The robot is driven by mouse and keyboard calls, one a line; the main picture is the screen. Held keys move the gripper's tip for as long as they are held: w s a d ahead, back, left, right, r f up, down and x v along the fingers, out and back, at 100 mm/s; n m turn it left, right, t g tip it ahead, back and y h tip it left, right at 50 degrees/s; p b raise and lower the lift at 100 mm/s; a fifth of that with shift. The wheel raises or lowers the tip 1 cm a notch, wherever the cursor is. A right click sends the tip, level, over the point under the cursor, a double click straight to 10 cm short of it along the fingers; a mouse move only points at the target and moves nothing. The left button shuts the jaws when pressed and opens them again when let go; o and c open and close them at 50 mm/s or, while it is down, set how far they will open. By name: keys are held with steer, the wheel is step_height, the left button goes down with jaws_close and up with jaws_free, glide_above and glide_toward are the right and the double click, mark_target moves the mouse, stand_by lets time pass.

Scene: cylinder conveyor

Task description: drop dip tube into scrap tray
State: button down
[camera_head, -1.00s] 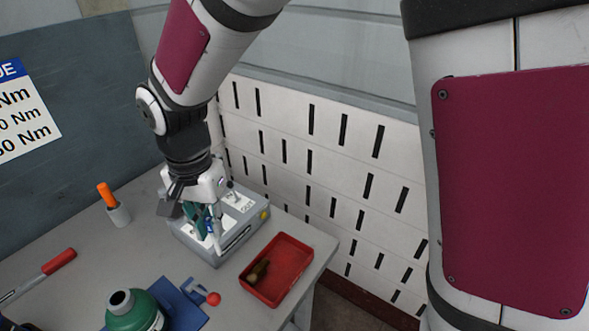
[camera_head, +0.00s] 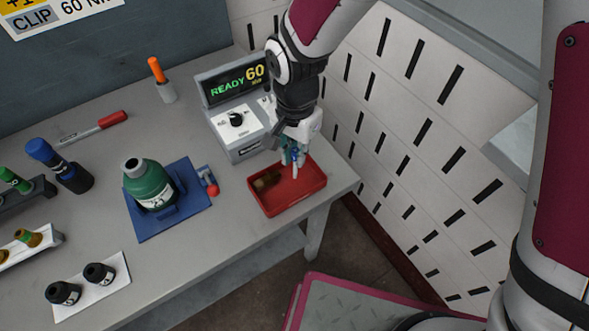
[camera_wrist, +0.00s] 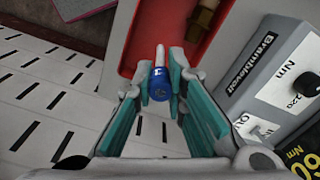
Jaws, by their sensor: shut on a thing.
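My gripper (camera_head: 293,152) points down over the right part of the red scrap tray (camera_head: 287,210) at the table's right front corner. It is shut on the dip tube (camera_wrist: 158,86), a thin white tube with a blue collar. In the wrist view the blue collar sits between the teal finger pads and the white end points toward the tray (camera_wrist: 147,37). In the head view the tube (camera_head: 295,170) hangs below the fingers; I cannot tell whether its tip touches the tray floor. A brass-brown fitting (camera_head: 265,181) lies in the tray's left part.
A grey torque tester (camera_head: 243,153) reading "READY 60" stands close behind the tray. A green bottle (camera_head: 148,184) sits on a blue fixture (camera_head: 193,196) to the left. A red-handled tool (camera_head: 112,119) lies farther left. The table ends just right of the tray.

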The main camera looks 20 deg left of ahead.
steer(key=shift+a+f+b, duration=0.1)
steer(key=shift+f+b, duration=0.2)
steer(key=shift+f, duration=0.45)
steer(key=c, duration=1.5)
jaws_free()
steer(key=shift+c, duration=0.2)
step_height(320, 180, up, 12)
